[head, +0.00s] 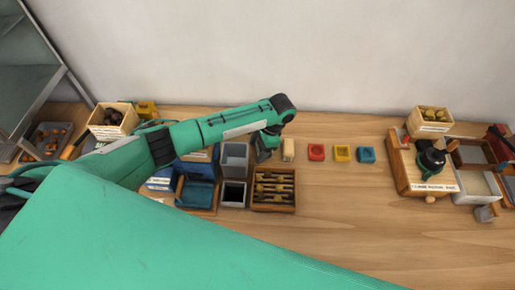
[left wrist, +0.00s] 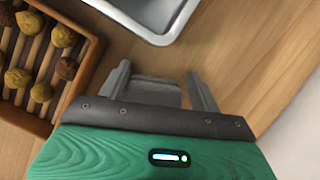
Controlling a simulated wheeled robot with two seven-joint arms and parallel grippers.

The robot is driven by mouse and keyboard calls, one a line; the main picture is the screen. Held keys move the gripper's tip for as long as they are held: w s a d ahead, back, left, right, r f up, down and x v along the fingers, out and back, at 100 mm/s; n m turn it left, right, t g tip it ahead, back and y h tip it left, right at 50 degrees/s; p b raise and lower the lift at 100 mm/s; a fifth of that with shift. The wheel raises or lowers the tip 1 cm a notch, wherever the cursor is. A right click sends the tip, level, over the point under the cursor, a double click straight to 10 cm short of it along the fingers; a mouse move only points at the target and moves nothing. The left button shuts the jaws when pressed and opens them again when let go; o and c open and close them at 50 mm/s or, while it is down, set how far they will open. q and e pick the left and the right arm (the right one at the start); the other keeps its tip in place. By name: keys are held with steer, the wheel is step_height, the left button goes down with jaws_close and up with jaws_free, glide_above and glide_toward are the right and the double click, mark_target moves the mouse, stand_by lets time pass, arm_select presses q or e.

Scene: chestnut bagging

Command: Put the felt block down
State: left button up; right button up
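A grey block (left wrist: 152,94), which looks like the felt block, lies between the fingers of my left gripper (left wrist: 160,84) in the left wrist view. The fingers stand apart. The block is close to the left finger, and a narrow gap shows at the right finger. I cannot tell whether its underside touches the table. In the head view my left gripper (head: 266,146) is low over the table, just right of a grey bin, and I cannot make out the block there. My right gripper is not in view.
A grey bin (head: 235,147) and a slatted wooden tray (head: 273,208) with chestnuts are close to the left gripper. A pale block (head: 288,149) and red (head: 316,152), yellow (head: 342,153) and blue (head: 366,155) blocks stand to the right. Table in front of them is clear.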

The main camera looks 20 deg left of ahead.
arm_select(q)
steer(key=shift+s+d+f, duration=0.3)
steer(key=shift+s+f, duration=0.3)
steer(key=shift+f, duration=0.15)
steer(key=shift+r, duration=0.1)
steer(key=shift+w+r, duration=0.1)
steer(key=shift+r, duration=0.2)
steer(key=v, duration=0.2)
steer(key=b+v, duration=0.1)
steer(key=v, duration=0.1)
steer(key=b+v, duration=0.1)
steer(key=v, duration=0.2)
steer(key=shift+w+d, duration=0.1)
steer(key=shift+w, duration=0.2)
steer(key=shift+a+p+v, duration=0.15)
steer(key=shift+p+v, duration=0.05)
steer(key=shift+v, duration=1.25)
steer(key=shift+a+p+v, duration=0.15)
steer(key=shift+v, duration=1.25)
steer(key=shift+r, duration=0.1)
